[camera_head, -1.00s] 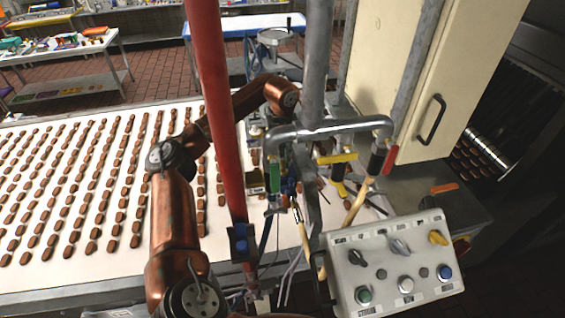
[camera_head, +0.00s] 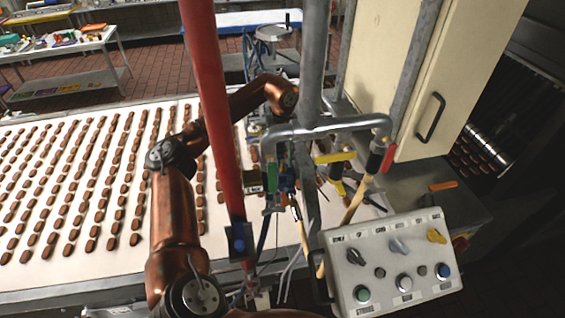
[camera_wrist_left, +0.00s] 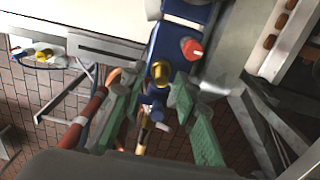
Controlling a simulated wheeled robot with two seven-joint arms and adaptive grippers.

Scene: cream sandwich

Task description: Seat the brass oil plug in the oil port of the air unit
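The blue air unit (camera_wrist_left: 178,45) fills the upper middle of the left wrist view, with a red knob (camera_wrist_left: 191,49) on it. A round brass plug (camera_wrist_left: 160,72) shows at the unit, between and just beyond my left gripper's green fingertips (camera_wrist_left: 158,88). The fingers stand apart, with gaps on both sides of the plug. I cannot tell whether the plug is seated, and the oil port is not clearly visible. My right gripper is not in view.
A red post (camera_head: 206,100) and a grey pipe (camera_head: 318,129) stand close around the work spot. A control box (camera_head: 390,262) is at the front right. A white conveyor (camera_head: 60,272) with rows of brown biscuits lies left. A cream cabinet (camera_head: 462,65) stands right.

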